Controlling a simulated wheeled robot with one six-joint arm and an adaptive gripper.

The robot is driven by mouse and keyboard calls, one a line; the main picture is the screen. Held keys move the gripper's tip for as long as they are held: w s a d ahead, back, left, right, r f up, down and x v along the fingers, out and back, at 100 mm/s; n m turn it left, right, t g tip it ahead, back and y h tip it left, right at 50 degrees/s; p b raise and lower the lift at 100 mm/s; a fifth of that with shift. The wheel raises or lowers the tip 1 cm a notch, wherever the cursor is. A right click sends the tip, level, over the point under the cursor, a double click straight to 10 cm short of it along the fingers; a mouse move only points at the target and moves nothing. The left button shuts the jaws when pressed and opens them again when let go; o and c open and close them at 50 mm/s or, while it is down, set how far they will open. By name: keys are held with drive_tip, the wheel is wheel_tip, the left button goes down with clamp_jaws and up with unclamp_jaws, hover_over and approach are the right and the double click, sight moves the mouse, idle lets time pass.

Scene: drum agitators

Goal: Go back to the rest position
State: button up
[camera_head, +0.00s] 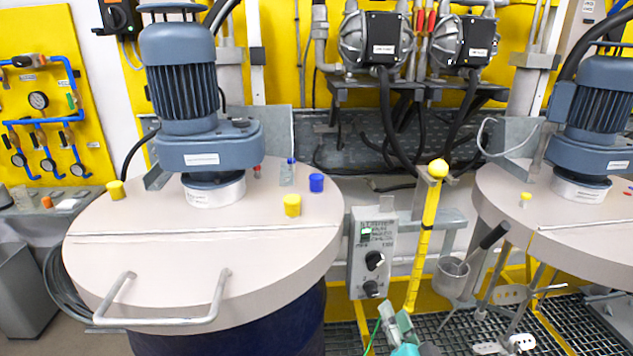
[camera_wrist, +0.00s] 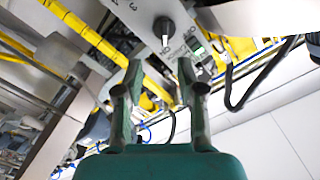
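My gripper (camera_head: 397,324) shows at the bottom of the head view, below and a little right of the grey control box (camera_head: 365,240) with its black knobs. In the wrist view my gripper (camera_wrist: 158,78) has its two fingers apart, with nothing between them. The control box (camera_wrist: 150,12) and a black knob also show there beyond the fingertips, with a gap between. The rest position itself is not marked in either view.
A lidded drum (camera_head: 200,240) with a blue agitator motor (camera_head: 182,80) stands left of my gripper. A second drum lid (camera_head: 560,215) is at right. A yellow post (camera_head: 426,240) rises close behind the gripper. A ladle (camera_head: 452,277) hangs to its right.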

drive_tip(key=s+f+n+g, duration=0.15)
drive_tip(key=s+f, duration=0.35)
drive_tip(key=s, duration=0.5)
drive_tip(key=s+f+n, duration=0.2)
drive_tip(key=s+f, duration=0.3)
drive_tip(key=s, duration=0.4)
drive_tip(key=s+f+n+g, duration=0.15)
drive_tip(key=s+f, duration=0.35)
drive_tip(key=s, duration=0.5)
drive_tip(key=s+r+n, duration=0.1)
drive_tip(key=s+n, duration=0.2)
drive_tip(key=s, duration=0.8)
drive_tip(key=shift+s+a, duration=0.15)
drive_tip(key=shift+s, duration=0.05)
